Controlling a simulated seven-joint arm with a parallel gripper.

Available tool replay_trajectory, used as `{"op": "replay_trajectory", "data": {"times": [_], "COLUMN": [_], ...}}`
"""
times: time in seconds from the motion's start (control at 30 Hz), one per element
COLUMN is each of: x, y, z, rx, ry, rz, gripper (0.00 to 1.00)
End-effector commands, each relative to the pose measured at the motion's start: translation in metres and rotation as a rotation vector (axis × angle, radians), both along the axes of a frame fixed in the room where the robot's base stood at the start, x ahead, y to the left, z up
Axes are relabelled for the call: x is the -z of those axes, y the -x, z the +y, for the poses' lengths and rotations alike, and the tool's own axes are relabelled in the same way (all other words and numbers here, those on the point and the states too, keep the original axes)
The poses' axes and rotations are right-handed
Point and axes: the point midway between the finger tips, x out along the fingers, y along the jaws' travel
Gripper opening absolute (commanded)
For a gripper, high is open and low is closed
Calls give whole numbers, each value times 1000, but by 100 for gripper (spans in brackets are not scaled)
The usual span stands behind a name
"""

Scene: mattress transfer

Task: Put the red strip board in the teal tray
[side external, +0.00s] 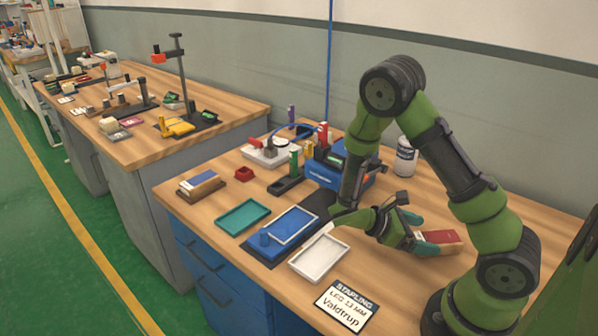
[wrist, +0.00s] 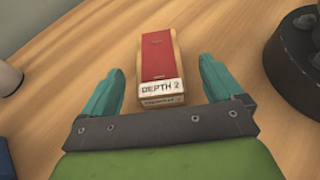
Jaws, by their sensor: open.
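The red strip board (side external: 436,237) shows as a red strip on top of a pale wooden block, lying on the bench at the right. In the wrist view the red strip board (wrist: 157,58) points away from me, with a "DEPTH 2" label on its near end. My gripper (side external: 420,233) is open beside it. In the wrist view my gripper (wrist: 163,68) has one teal finger on each side of the block, with gaps on both sides. The teal tray (side external: 243,216) lies empty at the bench's front left.
A blue tray on a dark mat (side external: 283,233) and a white tray (side external: 320,256) lie between the teal tray and my arm. A blue machine (side external: 330,170) and white can (side external: 405,157) stand behind. A blue-topped wooden block (side external: 200,183) lies left.

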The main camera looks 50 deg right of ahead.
Motion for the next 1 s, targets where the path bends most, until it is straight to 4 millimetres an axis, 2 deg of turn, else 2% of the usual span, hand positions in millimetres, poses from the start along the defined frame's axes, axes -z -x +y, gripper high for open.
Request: {"op": "replay_trajectory", "data": {"times": [0.17,0.43,0.73,1.0], "x": [6,22,24,24], "y": [8,31,33,33], "z": [-9,-34,-37,-37], "rx": [1,1,0,-1], "ry": [0,0,-1,-1], "rz": [2,0,-4,-3], "gripper": [94,94,94,52]}}
